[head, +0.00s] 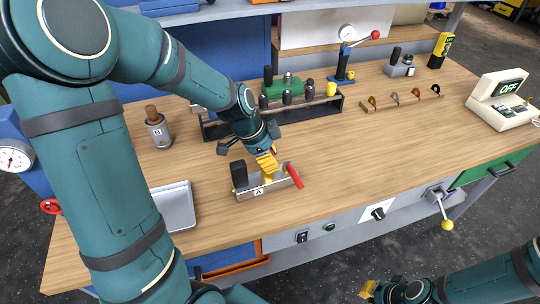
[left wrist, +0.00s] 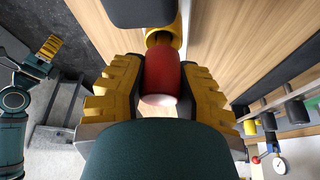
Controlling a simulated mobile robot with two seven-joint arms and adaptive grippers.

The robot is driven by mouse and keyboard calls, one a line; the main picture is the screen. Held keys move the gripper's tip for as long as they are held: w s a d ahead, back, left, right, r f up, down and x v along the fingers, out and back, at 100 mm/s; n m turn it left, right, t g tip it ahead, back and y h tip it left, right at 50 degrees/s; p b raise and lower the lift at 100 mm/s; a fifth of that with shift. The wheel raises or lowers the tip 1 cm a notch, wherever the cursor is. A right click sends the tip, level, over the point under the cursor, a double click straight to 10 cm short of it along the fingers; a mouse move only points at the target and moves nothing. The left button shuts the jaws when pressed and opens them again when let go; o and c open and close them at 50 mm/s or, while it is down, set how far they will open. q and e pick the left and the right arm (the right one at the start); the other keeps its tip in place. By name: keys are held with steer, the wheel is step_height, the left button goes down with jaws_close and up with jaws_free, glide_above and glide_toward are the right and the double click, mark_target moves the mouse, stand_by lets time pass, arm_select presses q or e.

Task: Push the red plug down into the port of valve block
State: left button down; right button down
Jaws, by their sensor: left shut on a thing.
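The valve block (head: 262,190), a metal block marked A, sits near the table's front edge, with a black upright part (head: 239,174) on its left and a red bar (head: 294,176) at its right end. My left gripper (head: 267,165) points down over the middle of the block. In the left wrist view its yellow fingers are shut on the red plug (left wrist: 160,75), whose pale end faces the camera. A yellow part (left wrist: 165,35) lies just beyond the plug; whether they touch is unclear. The head view hides most of the plug. My right gripper (head: 369,290) is off the table at the bottom.
A rack (head: 322,101) with several cylinders stands behind my left gripper. A metal cylinder marked B (head: 158,130) and a grey tray (head: 175,207) are to the left. The table right of the block is clear.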

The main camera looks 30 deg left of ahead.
arm_select(q)
steer(key=shift+f, duration=0.15)
steer(key=c, duration=0.7)
jaws_free()
steer(key=v, duration=1.2)
